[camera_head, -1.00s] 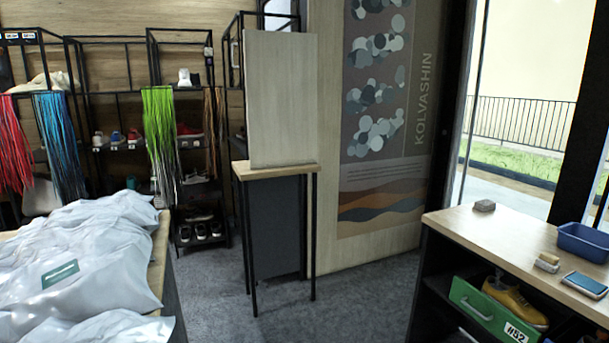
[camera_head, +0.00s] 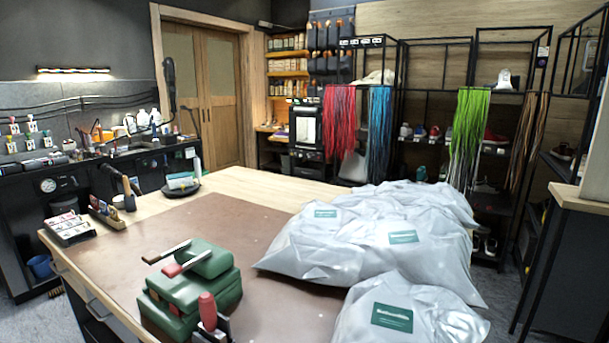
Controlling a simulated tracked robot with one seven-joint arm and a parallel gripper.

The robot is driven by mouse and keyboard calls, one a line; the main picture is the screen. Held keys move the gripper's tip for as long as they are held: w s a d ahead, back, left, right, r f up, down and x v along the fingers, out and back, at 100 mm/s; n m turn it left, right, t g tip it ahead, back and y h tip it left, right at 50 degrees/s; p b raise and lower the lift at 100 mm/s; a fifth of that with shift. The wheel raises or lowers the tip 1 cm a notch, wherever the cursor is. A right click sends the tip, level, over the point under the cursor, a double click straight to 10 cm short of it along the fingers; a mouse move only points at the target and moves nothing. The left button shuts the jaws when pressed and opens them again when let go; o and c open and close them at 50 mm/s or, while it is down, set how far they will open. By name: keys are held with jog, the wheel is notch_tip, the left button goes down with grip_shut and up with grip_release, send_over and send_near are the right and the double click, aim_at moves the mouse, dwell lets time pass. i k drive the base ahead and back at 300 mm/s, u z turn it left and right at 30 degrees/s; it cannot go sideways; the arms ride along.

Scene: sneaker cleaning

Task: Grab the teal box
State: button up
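No thing that I can clearly tell as the teal box shows now. A small teal item (camera_head: 421,174) stands low by the rack behind the white bags, too small to tell its shape. A white and teal-green item (camera_head: 182,181) lies on a dark round stand on the worktable. Dark green padded blocks (camera_head: 190,291) are stacked at the table's near edge, with red-handled tools on and beside them. My gripper is not in view.
The large worktable (camera_head: 262,184) with a brown mat (camera_head: 216,221) fills the middle. Several white bags (camera_head: 350,241) cover its right side. A black sink counter (camera_head: 52,181) stands left, racks with hanging laces (camera_head: 468,130) behind. A strip of grey floor shows at right.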

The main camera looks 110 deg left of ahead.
aim_at(174, 181)
jog(key=u, duration=0.05)
jog(key=i, duration=0.15)
jog(key=u, duration=2.65)
jog(key=i, duration=0.2)
jog(key=u, duration=1.55)
jog(key=k, duration=0.85)
jog(key=u, duration=0.2)
jog(key=i, duration=0.8)
jog(key=z, duration=0.05)
